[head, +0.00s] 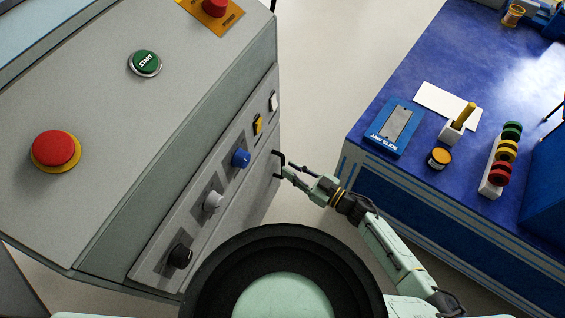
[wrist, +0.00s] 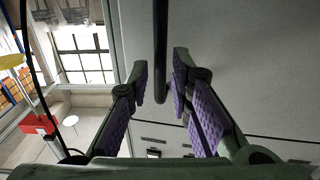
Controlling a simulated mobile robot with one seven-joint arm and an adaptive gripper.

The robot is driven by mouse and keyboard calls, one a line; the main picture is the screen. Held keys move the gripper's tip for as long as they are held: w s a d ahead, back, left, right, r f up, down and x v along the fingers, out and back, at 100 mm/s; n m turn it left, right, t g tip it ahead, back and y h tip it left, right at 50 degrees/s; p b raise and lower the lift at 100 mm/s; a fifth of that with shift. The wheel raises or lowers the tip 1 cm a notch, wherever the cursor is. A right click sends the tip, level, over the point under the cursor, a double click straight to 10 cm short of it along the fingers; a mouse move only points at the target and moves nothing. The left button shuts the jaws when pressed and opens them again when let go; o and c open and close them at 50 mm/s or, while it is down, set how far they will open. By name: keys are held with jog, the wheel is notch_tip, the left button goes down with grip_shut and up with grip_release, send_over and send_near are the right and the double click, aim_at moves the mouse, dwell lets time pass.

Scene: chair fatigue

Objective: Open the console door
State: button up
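The grey console (head: 100,110) fills the left of the head view. Its door (head: 235,215) is the grey side panel below the row of knobs, and I see no clear gap at its edge. A black bar handle (head: 276,163) stands out from the panel. My gripper (head: 286,171) is at this handle. In the wrist view the handle (wrist: 160,45) hangs between the purple-padded fingertips of my gripper (wrist: 160,83). The fingers are apart, with a narrow gap visible on each side of the bar. The grey door surface (wrist: 240,60) lies behind it.
The console's side carries a blue knob (head: 240,158), a grey knob (head: 213,200) and a black knob (head: 180,256). A red button (head: 56,150) and a green START button (head: 145,63) are on top. A blue workbench (head: 440,60) stands right, with floor (head: 330,90) between.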

aim_at(283, 164)
jog(key=shift+x, duration=1.95)
jog(key=shift+c, duration=0.5)
grip_shut()
